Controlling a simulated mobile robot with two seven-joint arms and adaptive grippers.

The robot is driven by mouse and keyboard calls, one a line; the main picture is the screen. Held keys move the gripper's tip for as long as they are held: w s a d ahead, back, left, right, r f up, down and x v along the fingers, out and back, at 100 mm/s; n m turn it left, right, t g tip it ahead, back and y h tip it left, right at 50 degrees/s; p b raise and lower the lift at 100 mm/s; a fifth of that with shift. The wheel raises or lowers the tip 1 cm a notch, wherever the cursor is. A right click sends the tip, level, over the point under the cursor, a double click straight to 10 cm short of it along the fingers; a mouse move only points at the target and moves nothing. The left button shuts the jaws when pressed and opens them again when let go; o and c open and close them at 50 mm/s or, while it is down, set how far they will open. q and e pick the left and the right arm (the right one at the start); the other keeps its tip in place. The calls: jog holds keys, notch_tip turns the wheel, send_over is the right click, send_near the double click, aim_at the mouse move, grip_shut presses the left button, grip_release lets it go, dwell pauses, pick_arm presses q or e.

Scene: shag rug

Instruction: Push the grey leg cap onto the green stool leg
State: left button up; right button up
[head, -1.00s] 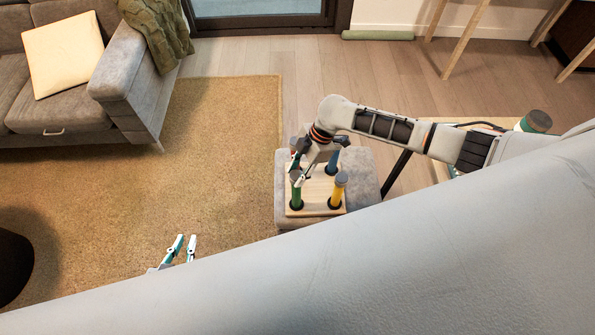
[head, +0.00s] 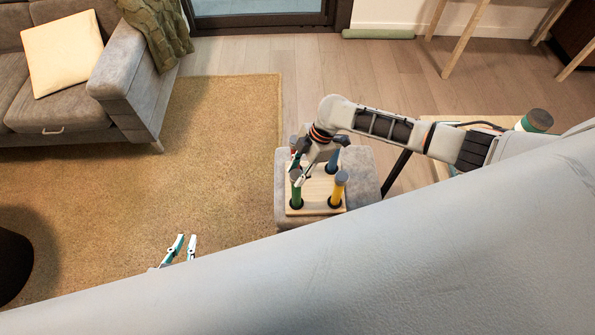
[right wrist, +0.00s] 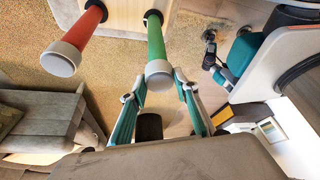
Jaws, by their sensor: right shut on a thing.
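The green stool leg (head: 297,196) stands upright in the near left corner of the light wooden stool seat (head: 317,203). A grey cap (head: 295,175) is at the leg's end; in the right wrist view the cap (right wrist: 160,73) is in line with the leg (right wrist: 156,37) and touches it. I cannot tell how deep it is seated. My right gripper (head: 299,177) is shut on the grey cap, with a finger on each side of it in the right wrist view (right wrist: 158,88). My left gripper (head: 182,248) is open and empty, low over the rug.
Yellow (head: 338,190), blue (head: 333,163) and orange-red (right wrist: 83,31) legs with grey caps stand close by. The seat rests on a grey ottoman (head: 365,180). A sofa (head: 130,75) is at the left. The rug (head: 220,150) between is clear.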

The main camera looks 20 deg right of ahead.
jog(key=shift+f+b, duration=0.65)
jog(key=shift+f, duration=0.35)
dwell(0.5)
jog(key=o, duration=0.8)
jog(key=shift+r, duration=0.1)
jog(key=v, duration=1.1)
jog(key=shift+d+r, duration=0.15)
jog(key=shift+r, duration=0.25)
